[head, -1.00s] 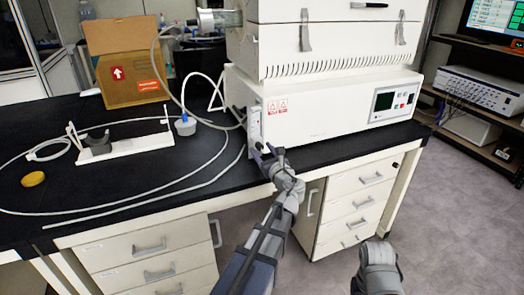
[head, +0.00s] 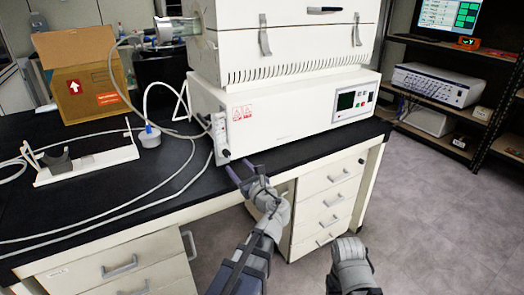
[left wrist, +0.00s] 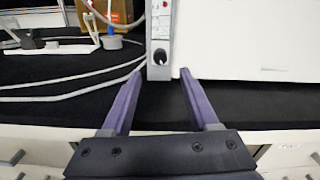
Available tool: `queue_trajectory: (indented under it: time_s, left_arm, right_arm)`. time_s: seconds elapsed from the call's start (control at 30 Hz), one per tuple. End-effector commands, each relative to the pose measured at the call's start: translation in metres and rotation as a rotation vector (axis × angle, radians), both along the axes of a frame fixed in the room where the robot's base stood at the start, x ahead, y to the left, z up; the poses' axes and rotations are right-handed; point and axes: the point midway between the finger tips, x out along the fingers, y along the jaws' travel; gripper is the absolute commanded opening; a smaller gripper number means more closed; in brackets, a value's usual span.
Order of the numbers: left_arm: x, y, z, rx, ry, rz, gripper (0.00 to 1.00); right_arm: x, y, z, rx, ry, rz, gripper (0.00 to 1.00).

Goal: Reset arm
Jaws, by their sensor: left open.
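The same panel shows in the head view (head: 219,138). Part of my right arm (head: 350,265) shows at the bottom right of the head view; its gripper is not visible.
The black bench (head: 110,205) holds a cardboard box (head: 85,75), a white stand (head: 88,168), a small flask (head: 150,137) and loose hoses. White drawers (head: 325,205) are under the bench. A shelf with a white instrument (head: 437,84) stands right, beyond open floor (head: 430,200).

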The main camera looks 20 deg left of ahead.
Motion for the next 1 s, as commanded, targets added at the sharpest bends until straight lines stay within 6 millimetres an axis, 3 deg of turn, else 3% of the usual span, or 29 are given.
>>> queue_trajectory:
  time_s: [0.17, 0.27, 0.37, 0.57, 0.7, 0.9, 1.0]
  left_arm:
    - [-0.003, -0.002, 0.004, -0.058, -0.024, 0.009, 0.61]
    - [-0.014, -0.010, 0.008, -0.240, -0.096, 0.049, 0.61]
    - [-0.033, -0.028, 0.007, -0.533, -0.202, 0.142, 0.61]
    - [-0.087, -0.094, -0.009, -1.116, -0.371, 0.474, 0.61]
    - [-0.134, -0.153, -0.010, -1.404, -0.423, 0.789, 0.61]
    - [-0.190, -0.222, 0.001, -1.584, -0.430, 1.181, 0.61]
    - [-0.207, -0.241, 0.006, -1.607, -0.421, 1.299, 0.61]
  right_arm:
    - [0.000, 0.000, 0.010, 0.000, 0.000, 0.000, 0.62]
    - [0.000, 0.000, 0.036, 0.000, 0.000, 0.000, 0.62]
    - [0.000, 0.000, 0.071, 0.000, 0.000, 0.000, 0.62]
    - [0.000, 0.000, 0.138, 0.000, 0.000, -0.001, 0.62]
    - [0.000, 0.000, 0.179, 0.000, 0.000, -0.001, 0.62]
    - [0.000, 0.000, 0.216, 0.000, 0.000, -0.001, 0.62]
    - [0.000, 0.000, 0.223, 0.000, 0.000, -0.001, 0.62]
